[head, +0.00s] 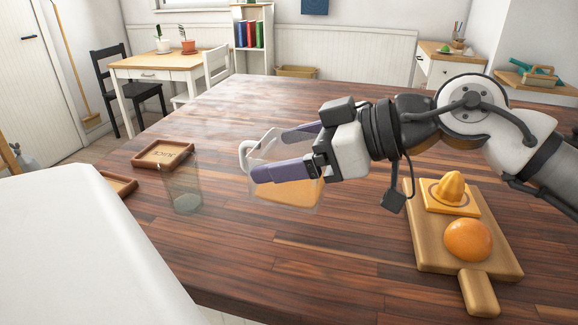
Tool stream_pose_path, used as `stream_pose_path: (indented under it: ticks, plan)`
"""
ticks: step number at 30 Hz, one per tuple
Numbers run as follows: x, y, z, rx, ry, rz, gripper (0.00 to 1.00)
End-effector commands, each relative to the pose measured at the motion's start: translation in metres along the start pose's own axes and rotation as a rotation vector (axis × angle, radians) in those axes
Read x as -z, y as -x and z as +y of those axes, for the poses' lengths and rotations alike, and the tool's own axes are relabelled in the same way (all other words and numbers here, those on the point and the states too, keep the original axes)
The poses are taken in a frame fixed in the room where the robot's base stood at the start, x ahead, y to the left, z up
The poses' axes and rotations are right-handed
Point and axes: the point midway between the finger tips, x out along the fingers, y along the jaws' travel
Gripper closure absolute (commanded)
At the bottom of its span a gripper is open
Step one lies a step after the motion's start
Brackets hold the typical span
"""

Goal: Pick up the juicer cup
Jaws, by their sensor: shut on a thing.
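The juicer cup (292,193) is a clear, boxy jug with orange juice in its lower part and a pale handle on its left side. My gripper (272,154) reaches in from the right, with its two purple fingers shut on the cup from either side. The fingers hide part of the cup's upper walls. The cup is over the middle of the wooden table (330,245). I cannot tell whether its base touches the table.
A clear empty glass (182,188) stands left of the cup. A wooden tray (143,163) with lettering lies behind it. At right, a cutting board (429,258) bears an orange juicer top (452,190) and an orange (468,241). The table's back is clear.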

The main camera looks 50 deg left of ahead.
Motion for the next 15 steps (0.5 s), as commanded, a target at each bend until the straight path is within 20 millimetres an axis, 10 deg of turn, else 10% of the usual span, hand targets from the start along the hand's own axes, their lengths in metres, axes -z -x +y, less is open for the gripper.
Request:
stream_pose_path:
  ticks: [15]
  plan:
    - [0.034, 0.014, 0.000, 0.000, 0.000, 0.000, 0.44]
